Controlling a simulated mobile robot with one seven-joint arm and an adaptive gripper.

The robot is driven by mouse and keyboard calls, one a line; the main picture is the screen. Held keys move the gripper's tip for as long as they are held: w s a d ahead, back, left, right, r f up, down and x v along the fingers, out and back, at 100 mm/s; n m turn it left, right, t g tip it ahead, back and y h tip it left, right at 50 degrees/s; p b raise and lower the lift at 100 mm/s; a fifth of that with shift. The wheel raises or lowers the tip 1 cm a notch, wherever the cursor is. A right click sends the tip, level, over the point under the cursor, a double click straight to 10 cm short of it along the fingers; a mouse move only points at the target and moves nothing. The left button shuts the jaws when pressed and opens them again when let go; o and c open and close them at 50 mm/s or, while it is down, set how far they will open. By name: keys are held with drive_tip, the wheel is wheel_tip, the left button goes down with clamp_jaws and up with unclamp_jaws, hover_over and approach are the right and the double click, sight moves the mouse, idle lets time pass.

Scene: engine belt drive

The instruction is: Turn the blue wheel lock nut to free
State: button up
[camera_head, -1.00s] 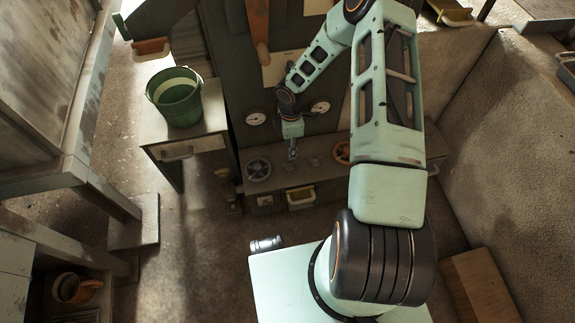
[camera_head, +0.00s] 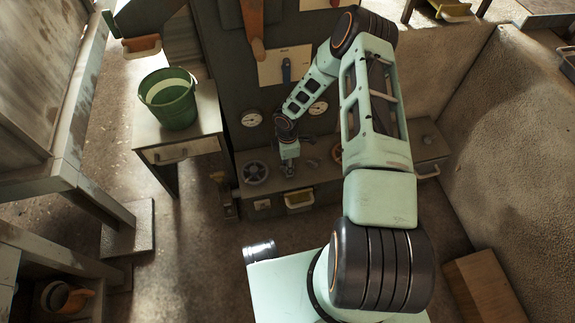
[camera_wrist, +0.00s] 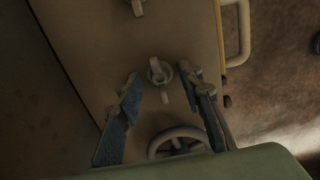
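My gripper (camera_head: 289,168) is low over the bench, right of the grey-blue handwheel (camera_head: 255,172). In the wrist view my gripper (camera_wrist: 160,84) is open, its two blue-padded fingers spread. A small pale nut-like fitting with a short lever (camera_wrist: 159,73) shows between the fingertips, apart from both as far as I can see. A spoked wheel (camera_wrist: 178,137) shows below it, partly hidden by my gripper; its colour is too dark to tell. A second similar fitting (camera_wrist: 138,6) is at the top edge.
An orange-brown wheel (camera_head: 337,153) is partly behind my arm. Two gauges (camera_head: 252,118) are on the panel behind. A small yellow-edged drawer (camera_head: 299,198) is at the bench front. A green bucket (camera_head: 170,99) stands on a side cabinet at left.

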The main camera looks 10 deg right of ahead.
drive_tip(key=shift+c, duration=0.3)
clamp_jaws()
drive_tip(key=shift+n, duration=0.4)
drive_tip(key=n, duration=1.2)
drive_tip(key=shift+n, duration=0.4)
drive_tip(key=n, duration=0.4)
drive_tip(key=shift+p, duration=0.3)
drive_tip(key=shift+n, duration=0.3)
